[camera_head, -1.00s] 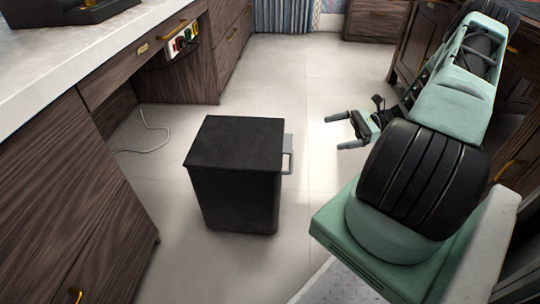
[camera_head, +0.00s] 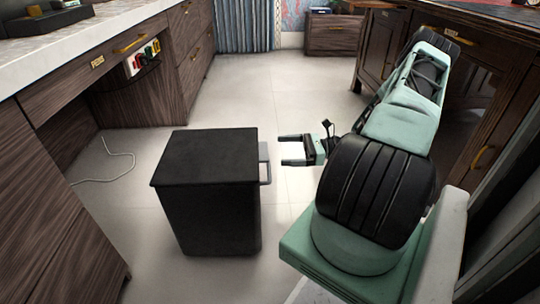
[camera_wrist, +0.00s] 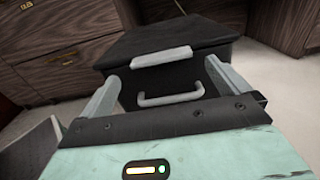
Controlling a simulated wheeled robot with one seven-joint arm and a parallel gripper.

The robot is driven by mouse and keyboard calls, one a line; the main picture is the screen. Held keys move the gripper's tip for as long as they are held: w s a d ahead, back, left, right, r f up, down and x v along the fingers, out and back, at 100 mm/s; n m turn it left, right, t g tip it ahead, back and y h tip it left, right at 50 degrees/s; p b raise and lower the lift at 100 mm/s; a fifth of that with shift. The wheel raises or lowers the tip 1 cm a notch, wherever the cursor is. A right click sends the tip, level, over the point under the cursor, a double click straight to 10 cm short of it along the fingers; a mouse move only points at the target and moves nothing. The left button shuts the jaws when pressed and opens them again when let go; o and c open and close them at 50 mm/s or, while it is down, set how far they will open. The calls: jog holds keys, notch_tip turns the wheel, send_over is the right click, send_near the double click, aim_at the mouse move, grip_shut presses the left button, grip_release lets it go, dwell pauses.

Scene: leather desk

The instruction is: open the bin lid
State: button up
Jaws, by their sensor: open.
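The black bin (camera_head: 212,215) stands upright on the floor with its flat lid (camera_head: 205,155) shut. A grey tab (camera_head: 264,152) sticks out from the lid's right side, with a thin handle (camera_head: 266,174) below it. My gripper (camera_head: 282,150) is open and empty, just to the right of the tab, with a small gap in the head view. In the wrist view the bin lid (camera_wrist: 178,35) is straight ahead, and the light tab (camera_wrist: 161,57) and the U-shaped handle (camera_wrist: 171,97) lie between my two open fingers (camera_wrist: 162,85).
A wooden desk with drawers (camera_head: 60,200) runs along the left, with a white cable (camera_head: 105,178) on the floor beneath it. Dark cabinets (camera_head: 470,110) stand on the right. The tiled floor (camera_head: 270,90) behind the bin is clear.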

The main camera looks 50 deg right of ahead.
aim_at(259, 150)
jog(key=b+x, duration=0.1)
jog(key=x, duration=0.4)
jog(key=shift+w+a+b, duration=0.25)
jog(key=shift+w+b, duration=0.05)
jog(key=c, duration=1.1)
jog(key=shift+r, duration=0.1)
